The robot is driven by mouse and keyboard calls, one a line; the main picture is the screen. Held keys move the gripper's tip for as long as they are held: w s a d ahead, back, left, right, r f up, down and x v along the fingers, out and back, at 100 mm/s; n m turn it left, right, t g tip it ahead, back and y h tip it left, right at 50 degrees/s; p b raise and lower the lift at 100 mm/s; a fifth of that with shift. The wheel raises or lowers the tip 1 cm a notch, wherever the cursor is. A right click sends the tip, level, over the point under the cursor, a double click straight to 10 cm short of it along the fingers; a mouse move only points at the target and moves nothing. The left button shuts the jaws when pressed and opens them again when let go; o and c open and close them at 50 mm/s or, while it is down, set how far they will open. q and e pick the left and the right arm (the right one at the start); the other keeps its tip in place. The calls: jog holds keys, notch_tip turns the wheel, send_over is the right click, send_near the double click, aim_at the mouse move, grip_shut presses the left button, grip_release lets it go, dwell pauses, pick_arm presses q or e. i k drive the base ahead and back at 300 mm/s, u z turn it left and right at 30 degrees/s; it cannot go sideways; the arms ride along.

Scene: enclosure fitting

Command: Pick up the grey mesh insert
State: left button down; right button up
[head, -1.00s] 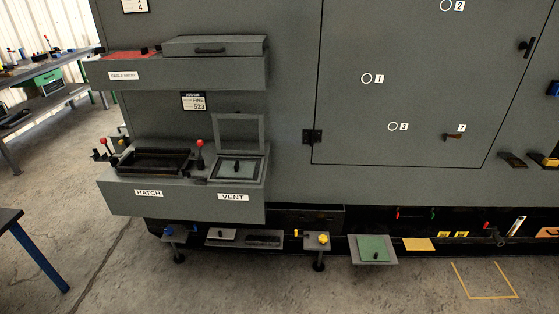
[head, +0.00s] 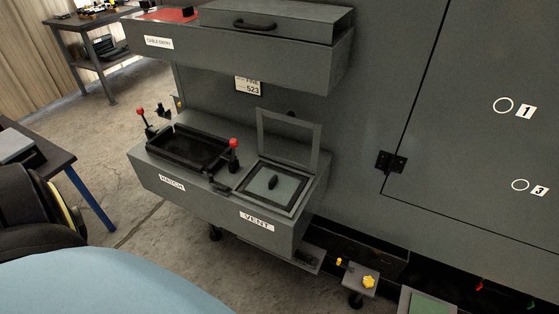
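The VENT station (head: 257,221) has a square opening with a raised open frame (head: 289,138) hinged at its back. A light grey-green square insert (head: 288,188) with a dark knob in its middle lies in the opening. I cannot tell at this size whether it is mesh. Another green panel (head: 428,304) shows partly at the bottom edge. Neither gripper is in view.
The HATCH station (head: 172,183) with a black-rimmed opening (head: 190,146) and red-knobbed levers sits left of VENT. A CABLE ENTRY shelf (head: 158,41) juts out above. A dark table (head: 40,155) stands at the left. Floor between is clear.

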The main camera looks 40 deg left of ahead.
aim_at(278, 187)
jog(key=u, duration=0.75)
jog(key=i, duration=0.85)
jog(key=u, duration=0.8)
